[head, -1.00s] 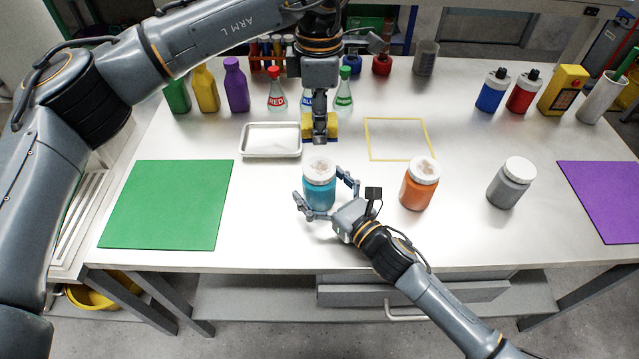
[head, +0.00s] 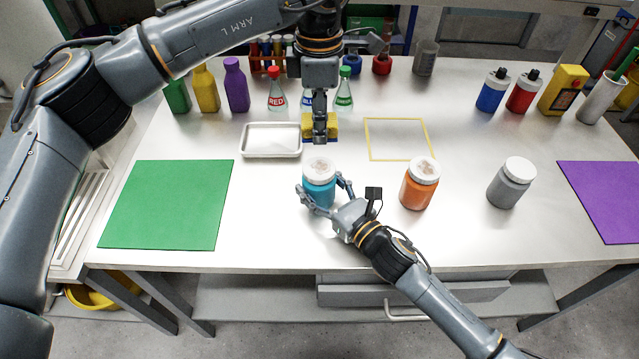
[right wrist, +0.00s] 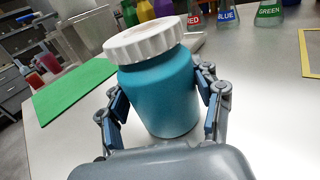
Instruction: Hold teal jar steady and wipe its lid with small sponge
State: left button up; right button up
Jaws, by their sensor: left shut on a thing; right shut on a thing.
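The teal jar (head: 319,190) stands upright on the table, with a white lid (head: 319,169) that bears a brownish smudge. My right gripper (head: 326,192) is shut on the jar's body from the front; in the right wrist view its fingers flank the jar (right wrist: 158,92) on both sides. The small sponge (head: 331,124), yellow with a dark blue underside, is in my left gripper (head: 320,134), which points down behind the jar. My left gripper is shut on the sponge, apart from the lid.
A white tray (head: 271,155) lies left of the sponge. An orange jar (head: 419,190) with a smudged lid and a grey jar (head: 509,187) stand to the right. A yellow outlined square (head: 397,139) is empty. A green mat (head: 168,205) and purple mat (head: 606,195) lie at the sides. Bottles and flasks line the back.

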aim_at(330, 167)
pick_arm(q)
jog(key=shift+w+d+f, duration=0.15)
jog(key=shift+d+f, duration=0.5)
jog(key=shift+d, duration=0.3)
jog(key=shift+a+f, duration=0.1)
jog(key=shift+f, duration=3.55)
jog(key=shift+a+f, duration=0.2)
jog(key=shift+a, duration=1.7)
jog(key=d, duration=0.4)
jog(key=shift+d+r, duration=0.1)
jog(key=r, duration=0.3)
jog(key=shift+a, duration=0.2)
jog(key=shift+r, duration=2.45)
jog(key=shift+f, duration=0.2)
